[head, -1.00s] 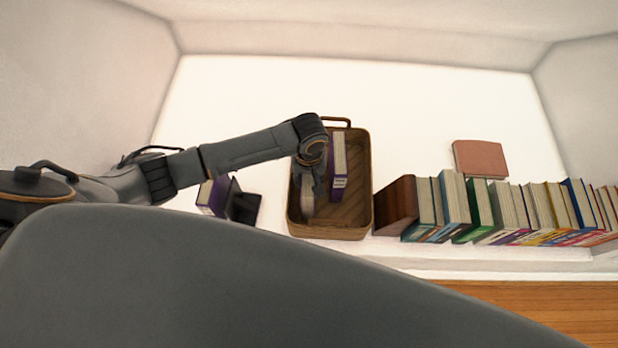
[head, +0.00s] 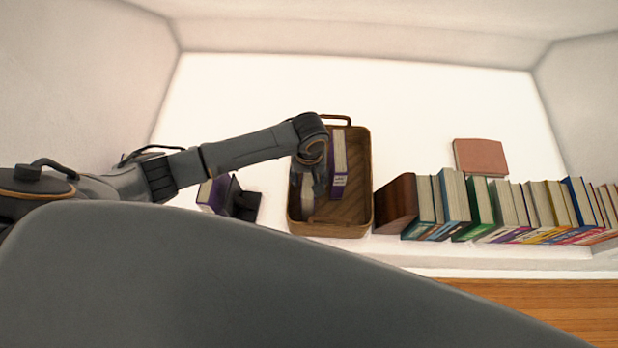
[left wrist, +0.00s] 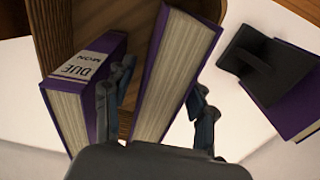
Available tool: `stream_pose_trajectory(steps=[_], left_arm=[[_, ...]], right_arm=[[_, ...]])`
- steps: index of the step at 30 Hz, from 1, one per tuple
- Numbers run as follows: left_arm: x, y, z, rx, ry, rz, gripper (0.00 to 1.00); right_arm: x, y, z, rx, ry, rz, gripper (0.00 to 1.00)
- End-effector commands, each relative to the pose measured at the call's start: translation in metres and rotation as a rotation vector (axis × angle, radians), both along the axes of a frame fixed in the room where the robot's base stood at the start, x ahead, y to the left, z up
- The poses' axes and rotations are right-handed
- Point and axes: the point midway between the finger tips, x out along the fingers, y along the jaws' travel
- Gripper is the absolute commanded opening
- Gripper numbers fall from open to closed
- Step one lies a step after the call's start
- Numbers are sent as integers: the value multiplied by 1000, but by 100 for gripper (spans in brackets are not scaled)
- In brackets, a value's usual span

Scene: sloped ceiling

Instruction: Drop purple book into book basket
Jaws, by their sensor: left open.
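The brown woven book basket (head: 362,213) stands on the white surface near the middle of the head view. My left gripper (head: 308,188) is over its left part, open. In the left wrist view a purple book (left wrist: 178,68) stands tilted between the spread fingers, with a gap beside the left finger. In the head view its pale page edge (head: 307,206) shows inside the basket's left side; the gripper hides the rest. A second purple book (head: 339,168), with a white label, stands in the basket to the right. My right gripper is not in view.
Another purple book (head: 207,193) leans by a black bookend (head: 242,204) left of the basket. A wooden bookend (head: 394,206) and a long row of books stand to the right. A reddish book (head: 480,157) lies flat behind them.

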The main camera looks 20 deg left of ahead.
Motion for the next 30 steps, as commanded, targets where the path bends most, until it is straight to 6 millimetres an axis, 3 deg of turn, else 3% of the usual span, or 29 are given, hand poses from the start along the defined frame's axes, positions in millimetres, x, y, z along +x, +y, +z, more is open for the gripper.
stream_pose_trajectory(steps=[16,21,30], left_arm=[[1,-1,109,-2,-3,0,56],[0,0,123,-1,1,0,56],[0,0,126,0,1,0,56]], right_arm=[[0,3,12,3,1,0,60],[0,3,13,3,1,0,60],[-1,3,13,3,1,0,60]])
